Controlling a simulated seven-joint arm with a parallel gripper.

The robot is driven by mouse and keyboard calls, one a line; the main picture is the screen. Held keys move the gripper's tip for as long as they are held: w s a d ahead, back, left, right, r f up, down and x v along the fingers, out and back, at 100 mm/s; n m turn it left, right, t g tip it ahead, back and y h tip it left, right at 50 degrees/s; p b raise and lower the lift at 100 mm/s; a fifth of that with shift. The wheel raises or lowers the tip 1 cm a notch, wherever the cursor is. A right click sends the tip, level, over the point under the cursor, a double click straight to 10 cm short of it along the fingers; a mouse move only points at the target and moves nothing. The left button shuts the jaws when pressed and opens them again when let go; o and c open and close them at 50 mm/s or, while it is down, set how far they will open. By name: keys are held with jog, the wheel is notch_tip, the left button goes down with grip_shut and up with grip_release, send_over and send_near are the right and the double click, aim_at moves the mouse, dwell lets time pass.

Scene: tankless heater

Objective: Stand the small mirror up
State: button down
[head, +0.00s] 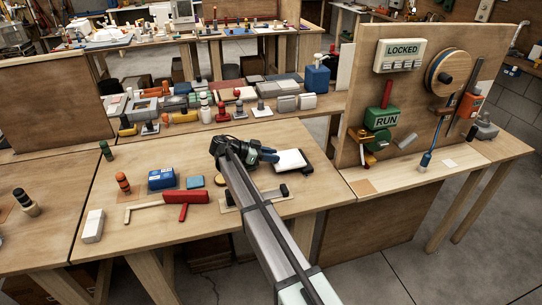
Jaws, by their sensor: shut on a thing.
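The small mirror (291,161) appears to be the pale, flat square panel on the right part of the middle table. It looks nearly flat or slightly tilted, with a dark edge piece beside it on the right. My gripper (270,156) is at its left edge, shut on it. My arm comes up from the bottom right and hides part of the table. The fingertips are small and partly dark, so the exact grip on the edge is hard to see.
A wooden bar with dark knobs (237,199) lies just in front. A red-handled tool (186,197), a blue box (161,178) and a white block (93,226) stand to the left. An upright board (408,130) with a LOCKED sign rises at right.

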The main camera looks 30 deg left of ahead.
aim_at(284, 159)
jog(key=shift+r, duration=0.15)
jog(key=shift+w+d+r+g+y, duration=0.15)
jog(key=shift+r+g+y, duration=0.15)
jog(key=shift+r, duration=0.1)
jog(key=shift+w+d+r+g+y, duration=0.15)
jog(key=shift+r+g+y, duration=0.15)
jog(key=shift+r, duration=0.1)
jog(key=w+d+r+g+y, duration=0.7)
jog(key=w+d+g+y, duration=0.2)
jog(key=g+y, duration=0.1)
jog(key=shift+w+d+g+y, duration=0.3)
jog(key=shift+w+d, duration=0.05)
jog(key=shift+w, duration=0.05)
dwell(0.5)
jog(key=c, duration=0.8)
grip_release()
